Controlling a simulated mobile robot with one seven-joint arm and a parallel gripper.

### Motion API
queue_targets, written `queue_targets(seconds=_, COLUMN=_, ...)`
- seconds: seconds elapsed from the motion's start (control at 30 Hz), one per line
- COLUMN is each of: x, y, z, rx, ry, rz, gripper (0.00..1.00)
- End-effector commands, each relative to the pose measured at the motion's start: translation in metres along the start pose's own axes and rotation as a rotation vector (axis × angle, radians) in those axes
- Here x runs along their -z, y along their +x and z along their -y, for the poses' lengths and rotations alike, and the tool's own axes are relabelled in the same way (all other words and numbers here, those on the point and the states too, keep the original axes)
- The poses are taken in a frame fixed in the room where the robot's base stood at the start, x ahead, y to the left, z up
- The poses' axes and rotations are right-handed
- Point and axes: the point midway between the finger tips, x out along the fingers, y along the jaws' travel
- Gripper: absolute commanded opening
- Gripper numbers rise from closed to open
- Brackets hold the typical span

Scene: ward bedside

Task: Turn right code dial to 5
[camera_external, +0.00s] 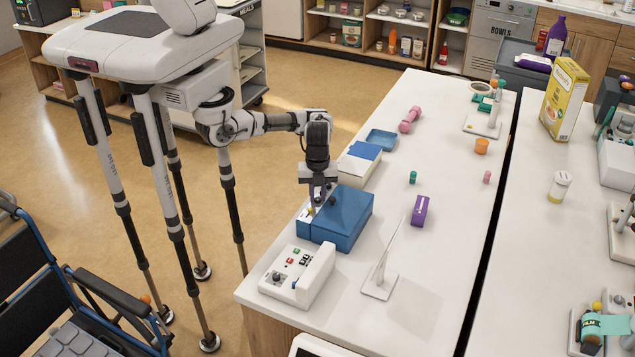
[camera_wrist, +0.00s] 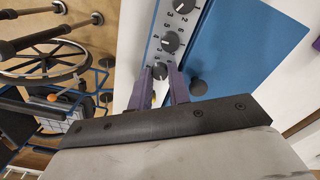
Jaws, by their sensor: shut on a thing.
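A blue box (camera_external: 347,218) stands on the white table, with a grey panel (camera_wrist: 155,45) along one side. Three dark code dials sit in a row on the panel in the wrist view: a top dial (camera_wrist: 183,6), a middle dial (camera_wrist: 170,42) and an end dial (camera_wrist: 160,70). Numbers are printed around them. My gripper (camera_wrist: 162,82) has its purple fingers on either side of the end dial and is shut on it. My gripper (camera_external: 319,200) reaches down onto the box in the external view. The end dial's pointer and some of its numbers are hidden or too small to read.
A white control box (camera_external: 290,281) stands in front of the blue box. A white stand with a thin post (camera_external: 379,286) and a purple box (camera_external: 420,210) are to the right.

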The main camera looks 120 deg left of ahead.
Motion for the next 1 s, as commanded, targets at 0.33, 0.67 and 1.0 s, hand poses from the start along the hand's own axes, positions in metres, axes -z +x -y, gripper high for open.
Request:
queue_targets(seconds=0.33, x=0.0006, y=-0.0007, z=0.0004, rx=0.002, ry=0.326, rz=-0.004, gripper=0.00)
queue_targets(seconds=0.67, x=0.0008, y=-0.0005, z=0.0004, rx=0.003, ry=0.640, rz=-0.003, gripper=0.00)
queue_targets(seconds=1.0, x=0.0008, y=-0.0004, z=0.0005, rx=0.004, ry=0.962, rz=-0.003, gripper=0.00)
